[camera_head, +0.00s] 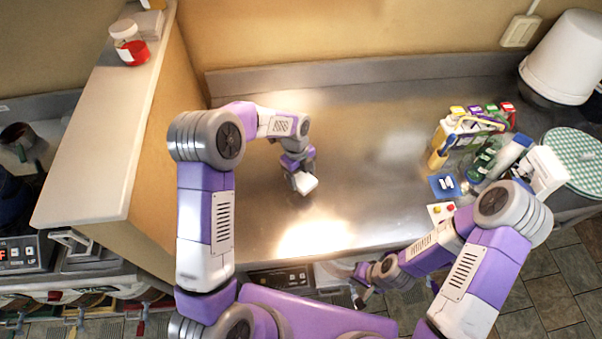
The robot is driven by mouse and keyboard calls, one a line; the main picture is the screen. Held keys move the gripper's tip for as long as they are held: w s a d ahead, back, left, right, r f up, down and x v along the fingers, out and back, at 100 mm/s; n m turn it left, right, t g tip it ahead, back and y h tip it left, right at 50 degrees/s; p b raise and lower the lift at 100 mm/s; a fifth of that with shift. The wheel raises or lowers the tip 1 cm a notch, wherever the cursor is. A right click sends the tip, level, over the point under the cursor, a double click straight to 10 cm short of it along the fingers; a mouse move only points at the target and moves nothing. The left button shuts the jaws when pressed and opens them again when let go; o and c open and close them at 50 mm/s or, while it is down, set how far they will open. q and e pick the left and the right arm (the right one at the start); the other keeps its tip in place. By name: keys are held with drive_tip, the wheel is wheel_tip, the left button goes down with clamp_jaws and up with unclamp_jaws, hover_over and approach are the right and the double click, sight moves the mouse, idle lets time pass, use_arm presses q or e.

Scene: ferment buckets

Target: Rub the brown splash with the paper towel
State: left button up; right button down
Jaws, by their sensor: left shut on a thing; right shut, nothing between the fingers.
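My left gripper (296,174) is low over the metal counter (380,160), left of its middle. It is shut on a small white paper towel (306,183). The towel is at or just above the counter surface; I cannot tell whether it touches. I cannot make out the brown splash; the gripper and towel cover part of the counter there. My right gripper (361,296) is shut and empty, down by the counter's front edge.
Several bottles and cleaning items (470,140) crowd the counter's right side, near a blue item (445,185). A white bucket (562,57) and a green checkered round cover (578,160) stand farther right. A wooden partition (165,130) bounds the left. The counter's middle is clear.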

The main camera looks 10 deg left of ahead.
sight(314, 191)
use_arm(q)
wheel_tip(314, 191, down, 6)
drive_tip(key=b, duration=0.3)
drive_tip(key=shift+r, duration=0.15)
drive_tip(key=shift+f+b, duration=0.4)
drive_tip(key=shift+f, duration=0.2)
drive_tip(key=shift+d+r, duration=0.3)
drive_tip(key=shift+d, duration=0.1)
drive_tip(key=shift+w+d+f, duration=0.15)
drive_tip(key=shift+d, duration=0.2)
drive_tip(key=shift+w+d+f+p, duration=0.1)
drive_tip(key=shift+w+d+p, duration=0.25)
drive_tip(key=shift+d, duration=0.4)
drive_tip(key=shift+w+d, duration=0.2)
drive_tip(key=shift+d, duration=0.1)
drive_tip(key=shift+w, duration=0.1)
drive_tip(key=a, duration=0.1)
drive_tip(key=s+a, duration=0.1)
drive_tip(key=a, duration=0.1)
drive_tip(key=shift+s+a, duration=0.35)
wheel_tip(314, 191, up, 3)
drive_tip(key=shift+f+p, duration=0.15)
drive_tip(key=shift+p, duration=0.35)
drive_tip(key=shift+r+p, duration=1.7)
drive_tip(key=shift+r, duration=1.05)
